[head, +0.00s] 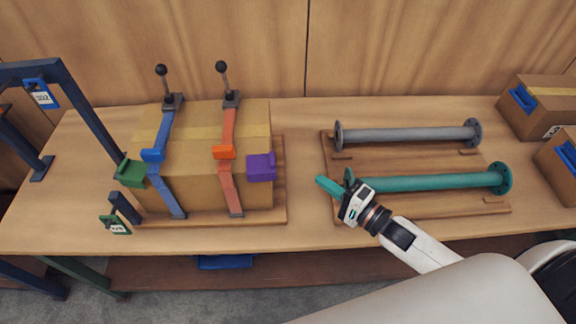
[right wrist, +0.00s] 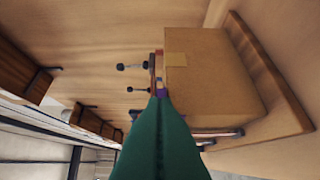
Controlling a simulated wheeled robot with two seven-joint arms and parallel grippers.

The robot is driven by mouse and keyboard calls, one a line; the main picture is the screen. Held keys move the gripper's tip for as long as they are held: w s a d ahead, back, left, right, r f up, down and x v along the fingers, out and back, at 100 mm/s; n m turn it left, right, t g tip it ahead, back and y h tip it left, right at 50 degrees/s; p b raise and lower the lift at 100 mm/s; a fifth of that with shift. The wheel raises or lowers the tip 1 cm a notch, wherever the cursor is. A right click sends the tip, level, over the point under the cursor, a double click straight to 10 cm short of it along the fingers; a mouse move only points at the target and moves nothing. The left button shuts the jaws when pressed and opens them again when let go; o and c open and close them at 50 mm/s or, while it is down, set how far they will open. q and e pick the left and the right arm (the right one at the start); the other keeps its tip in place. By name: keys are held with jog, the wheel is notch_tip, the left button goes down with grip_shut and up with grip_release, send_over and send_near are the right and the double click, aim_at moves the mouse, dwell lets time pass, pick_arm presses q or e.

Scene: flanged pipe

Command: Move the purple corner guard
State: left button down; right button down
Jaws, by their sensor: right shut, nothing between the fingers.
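The purple corner guard (head: 261,167) sits on the right end of the strapped cardboard box (head: 200,122), at its front top edge, just right of the orange strap. In the right wrist view, a small purple patch (right wrist: 162,92) shows just beyond the fingertips. My right gripper (head: 322,181) has teal fingers and is shut and empty. It is to the right of the guard and apart from it, by the left end of the teal pipe. In the right wrist view the fingers (right wrist: 158,102) lie together. My left gripper is not in view.
A blue strap (head: 160,140) and an orange strap (head: 227,130) with upright levers cross the box; a green corner guard (head: 132,173) is at its left. A grey pipe (head: 405,136) and a teal pipe (head: 430,182) lie on the right board. Boxes stand far right.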

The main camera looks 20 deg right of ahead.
aim_at(261, 166)
jog(key=w+a+p, duration=0.3)
jog(key=w+a, duration=0.4)
dwell(0.3)
jog(key=shift+w+a+p, duration=0.15)
jog(key=shift+a+p, duration=0.1)
jog(key=shift+a, duration=0.3)
jog(key=shift+w+a+p, duration=0.15)
jog(key=shift+a+p, duration=0.05)
jog(key=shift+a, duration=0.3)
jog(key=shift+d, duration=0.15)
